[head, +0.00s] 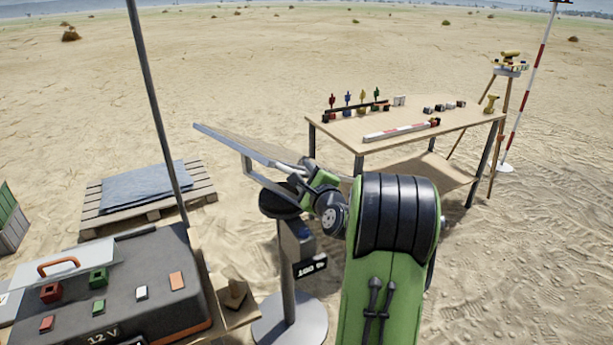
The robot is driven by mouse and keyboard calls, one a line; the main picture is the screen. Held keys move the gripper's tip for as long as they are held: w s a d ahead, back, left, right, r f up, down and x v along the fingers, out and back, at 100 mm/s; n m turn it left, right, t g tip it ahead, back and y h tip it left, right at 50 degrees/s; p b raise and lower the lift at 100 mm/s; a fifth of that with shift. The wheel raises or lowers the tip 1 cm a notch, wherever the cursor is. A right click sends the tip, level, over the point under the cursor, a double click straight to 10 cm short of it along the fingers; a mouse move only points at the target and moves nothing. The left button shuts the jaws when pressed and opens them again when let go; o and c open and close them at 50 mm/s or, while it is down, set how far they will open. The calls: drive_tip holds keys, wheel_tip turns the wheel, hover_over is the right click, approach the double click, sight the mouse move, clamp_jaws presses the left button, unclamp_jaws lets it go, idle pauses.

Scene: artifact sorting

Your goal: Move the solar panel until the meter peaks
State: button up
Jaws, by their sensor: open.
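The solar panel (240,143) is tilted and seen almost edge-on, left of centre. It is carried on a stand with a dark round head (279,201), a grey pole and a round base (290,322). A small black display (311,266) with white characters, likely the meter, sits on the pole; its reading is too small and slanted to be sure of. My gripper (304,174) is open at the panel's right end, close to its edge. My arm hides part of this area, and I cannot tell whether the fingers touch the panel.
A 12 V case (190,265) with coloured terminals stands at the lower left, beside a thin upright pole (158,110). A pallet (90,218) lies behind it. A wooden table (375,133) with small artifacts stands behind my arm. Open sand lies at the right.

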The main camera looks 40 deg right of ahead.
drive_tip(key=b+v, duration=0.2)
drive_tip(key=v, duration=1.3)
drive_tip(key=shift+s, duration=0.35)
drive_tip(key=shift+a+r, duration=0.1)
drive_tip(key=shift+r, duration=0.05)
